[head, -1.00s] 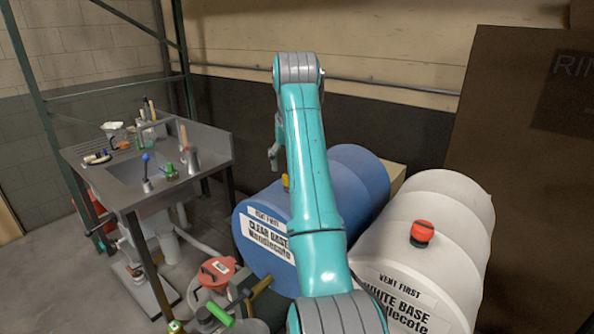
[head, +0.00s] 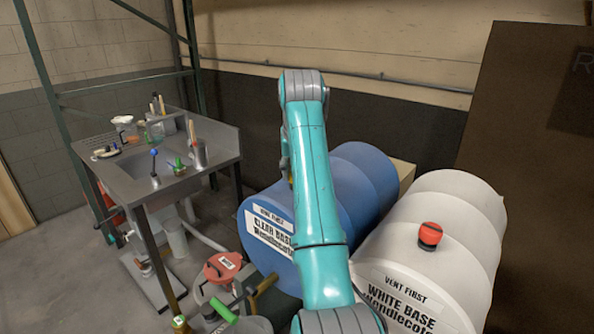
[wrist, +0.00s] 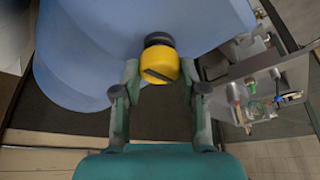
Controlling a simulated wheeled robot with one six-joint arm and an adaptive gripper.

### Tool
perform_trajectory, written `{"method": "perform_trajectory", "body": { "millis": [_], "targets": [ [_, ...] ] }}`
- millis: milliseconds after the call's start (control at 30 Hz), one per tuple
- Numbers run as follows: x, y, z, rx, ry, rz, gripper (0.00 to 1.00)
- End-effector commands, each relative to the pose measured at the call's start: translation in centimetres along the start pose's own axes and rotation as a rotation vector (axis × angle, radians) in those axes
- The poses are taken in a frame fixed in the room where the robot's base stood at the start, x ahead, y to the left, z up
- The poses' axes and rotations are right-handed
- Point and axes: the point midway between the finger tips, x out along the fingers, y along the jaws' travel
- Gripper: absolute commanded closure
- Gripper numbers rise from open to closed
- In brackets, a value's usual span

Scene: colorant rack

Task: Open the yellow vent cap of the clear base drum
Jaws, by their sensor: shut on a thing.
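The clear base drum (head: 263,232) is blue and lies on its side, with a label reading "VENT FIRST" and "CLEAR BASE". It also fills the top of the wrist view (wrist: 100,50). Its yellow vent cap (wrist: 159,63) sits on a dark neck on the drum's side. My gripper (wrist: 161,70) has one finger on each side of the cap and is shut on it. In the head view my teal arm hides most of the gripper and cap.
A white base drum (head: 450,215) with a red cap (head: 430,235) lies to the right. A metal sink bench (head: 215,165) with tools stands to the left.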

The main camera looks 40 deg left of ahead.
Motion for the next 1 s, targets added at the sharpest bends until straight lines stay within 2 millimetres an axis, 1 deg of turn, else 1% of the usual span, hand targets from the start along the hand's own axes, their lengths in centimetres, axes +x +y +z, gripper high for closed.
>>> {"method": "perform_trajectory", "body": {
  "millis": [233,467,1000],
  "targets": [
    [0.05,0.08,0.02,-0.025,-0.001,-0.010,0.93],
    [0.05,0.21,0.02,-0.133,-0.001,-0.056,0.93],
    [0.11,0.41,-0.05,-0.591,-0.003,-0.246,0.93]
  ]
}}
